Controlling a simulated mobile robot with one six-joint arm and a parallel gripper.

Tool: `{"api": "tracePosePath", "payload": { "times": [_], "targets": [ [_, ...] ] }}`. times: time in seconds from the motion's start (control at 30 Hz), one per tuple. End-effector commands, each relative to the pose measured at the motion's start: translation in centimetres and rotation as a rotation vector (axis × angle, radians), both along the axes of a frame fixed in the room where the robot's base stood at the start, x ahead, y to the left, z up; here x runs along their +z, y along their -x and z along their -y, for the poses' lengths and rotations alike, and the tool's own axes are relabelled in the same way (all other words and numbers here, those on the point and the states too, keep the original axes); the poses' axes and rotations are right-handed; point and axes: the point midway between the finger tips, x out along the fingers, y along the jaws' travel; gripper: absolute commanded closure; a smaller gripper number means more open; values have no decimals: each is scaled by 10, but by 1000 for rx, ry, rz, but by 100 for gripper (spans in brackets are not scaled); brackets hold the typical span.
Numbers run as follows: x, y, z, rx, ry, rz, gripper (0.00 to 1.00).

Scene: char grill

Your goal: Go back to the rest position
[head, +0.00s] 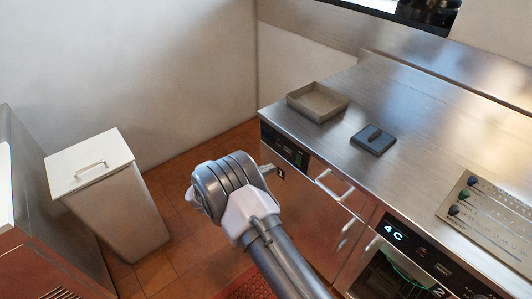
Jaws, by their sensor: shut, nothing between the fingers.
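My arm rises from the bottom centre of the head view to a thick grey joint in front of the cabinets. The joint hangs in open air over the tiled floor, left of the counter. My gripper cannot be made out; the part of the arm beyond the joint is hidden behind it.
The steel counter (426,122) on the right holds a shallow square tray (318,113) and a small dark block-like item (373,140). A control panel (490,222) lies at right. A lidded white bin (118,215) stands left. Tiled floor (178,192) is free between.

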Motion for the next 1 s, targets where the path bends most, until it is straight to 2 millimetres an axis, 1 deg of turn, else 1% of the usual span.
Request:
{"api": "tracePosePath", "payload": {
  "times": [0.1,0.17,0.23,0.27,0.3,0.37,0.4,0.47,0.5,0.57,0.6,0.67,0.7,0.73,0.8,0.83,0.9,1.0],
  "targets": [
    [2,0,1,-7,-7,3,100],
    [16,3,10,-48,-48,20,100],
    [48,14,31,-156,-161,65,100],
    [66,24,43,-223,-230,95,100],
    [91,42,60,-327,-337,142,100],
    [127,76,83,-497,-513,226,100],
    [148,102,95,-613,-633,288,100],
    [176,145,106,-787,-816,389,100],
    [192,175,110,-907,-942,462,100],
    [213,220,109,-1087,-1133,576,100],
    [224,248,105,-1207,-1260,654,100],
    [236,286,95,-1379,-1445,767,100],
    [243,307,87,-1485,-1560,835,100],
    [246,321,80,-1559,-1640,881,100],
    [252,345,66,-1707,-1800,967,100],
    [253,352,61,-1757,-1856,995,100],
    [256,363,52,-1848,-1954,1040,100],
    [257,369,46,-1912,-2021,1068,100]
  ]
}}
